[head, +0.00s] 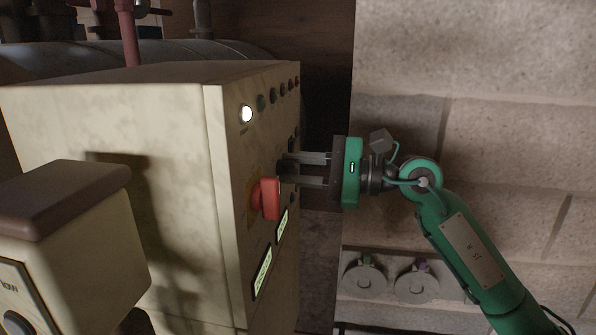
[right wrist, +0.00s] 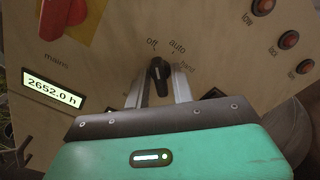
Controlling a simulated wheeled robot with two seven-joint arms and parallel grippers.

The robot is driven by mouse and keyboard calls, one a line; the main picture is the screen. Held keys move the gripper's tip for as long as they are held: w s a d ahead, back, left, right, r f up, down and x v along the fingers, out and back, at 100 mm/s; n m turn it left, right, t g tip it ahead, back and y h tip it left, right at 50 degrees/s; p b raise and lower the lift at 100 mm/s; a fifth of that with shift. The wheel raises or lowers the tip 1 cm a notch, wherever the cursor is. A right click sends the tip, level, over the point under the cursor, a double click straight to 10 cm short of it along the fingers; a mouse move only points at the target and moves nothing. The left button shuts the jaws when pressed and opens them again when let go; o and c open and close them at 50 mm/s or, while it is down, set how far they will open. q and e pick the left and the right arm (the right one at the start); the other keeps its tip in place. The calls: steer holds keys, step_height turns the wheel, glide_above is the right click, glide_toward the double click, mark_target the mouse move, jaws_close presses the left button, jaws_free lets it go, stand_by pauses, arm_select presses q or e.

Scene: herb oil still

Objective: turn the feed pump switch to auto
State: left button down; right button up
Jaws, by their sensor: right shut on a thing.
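The small black switch knob (right wrist: 159,76) sits on the cream panel in the right wrist view, with the labels off, auto and hand around its upper side. Its tip points up, near off and toward the gap before auto; I cannot tell its exact setting. My right gripper (right wrist: 158,92) is shut on the knob, one finger on each side. In the head view my right gripper (head: 284,170) reaches the panel face from the right, and its fingers mostly hide the knob. My left gripper is not in view.
A red mains handle (head: 270,198) sticks out of the cabinet (head: 213,180) close below my fingers. Lit displays (head: 262,271) and a row of lamps (head: 247,114) share that face. A smaller box (head: 75,235) stands at the front left. A block wall (head: 500,130) is behind my right arm.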

steer(key=m+b, duration=0.2)
steer(key=m, duration=0.1)
steer(key=shift+f+m, duration=0.1)
steer(key=shift+m, duration=0.3)
steer(key=shift+m+b, duration=0.3)
steer(key=shift+m, duration=2.2)
steer(key=o, duration=0.7)
